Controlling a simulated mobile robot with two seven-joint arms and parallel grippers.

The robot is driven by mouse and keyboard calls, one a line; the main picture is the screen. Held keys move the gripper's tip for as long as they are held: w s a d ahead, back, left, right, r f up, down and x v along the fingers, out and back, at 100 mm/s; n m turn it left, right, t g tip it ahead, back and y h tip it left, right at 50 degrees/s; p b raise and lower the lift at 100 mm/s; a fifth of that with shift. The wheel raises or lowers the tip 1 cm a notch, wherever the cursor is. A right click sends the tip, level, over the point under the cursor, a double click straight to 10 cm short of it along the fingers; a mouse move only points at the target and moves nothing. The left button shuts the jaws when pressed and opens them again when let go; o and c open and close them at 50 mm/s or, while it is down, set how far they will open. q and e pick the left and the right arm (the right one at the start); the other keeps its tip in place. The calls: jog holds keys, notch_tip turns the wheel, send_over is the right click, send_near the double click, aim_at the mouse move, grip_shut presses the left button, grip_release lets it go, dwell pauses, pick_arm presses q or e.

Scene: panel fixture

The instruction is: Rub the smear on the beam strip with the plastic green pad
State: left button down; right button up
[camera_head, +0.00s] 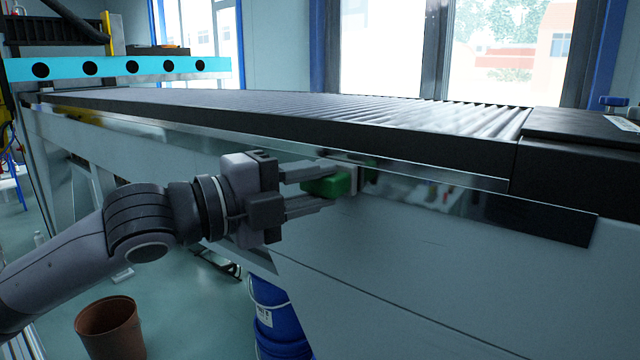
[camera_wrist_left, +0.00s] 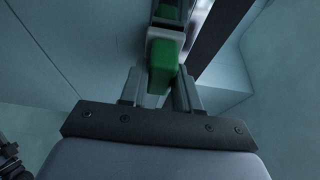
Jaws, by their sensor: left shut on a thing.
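My left gripper (camera_head: 308,192) is shut on the green pad (camera_head: 330,184), which has a pale layer on its far side. The pad is at the shiny beam strip (camera_head: 440,190) that runs along the side of the long machine; from these views I cannot tell whether it touches. In the left wrist view the green pad (camera_wrist_left: 163,62) sits between the fingers, with the strip (camera_wrist_left: 196,30) just beyond. Whitish marks show on the strip right of the pad; I cannot tell whether they are the smear or reflections. My right gripper is not in view.
The machine's ribbed dark top (camera_head: 330,108) lies above the strip, and its pale side panel (camera_head: 430,280) below. A brown bin (camera_head: 110,328) and blue buckets (camera_head: 277,318) stand on the floor below my left arm. The space in front of the panel at right is clear.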

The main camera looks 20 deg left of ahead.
pick_arm(q)
jog(key=shift+s+a+b, duration=0.1)
jog(key=shift+s+a, duration=0.15)
jog(key=shift+s, duration=0.6)
jog(key=shift+s+a+b, duration=0.1)
jog(key=shift+s+a, duration=0.15)
jog(key=shift+s, duration=0.65)
jog(key=shift+s+a+b, duration=0.1)
jog(key=shift+s+a, duration=0.15)
jog(key=shift+s, duration=0.6)
jog(key=shift+s, duration=0.1)
jog(key=s, duration=0.1)
jog(key=s+a, duration=0.1)
jog(key=shift+s, duration=0.3)
jog(key=shift+w, duration=0.1)
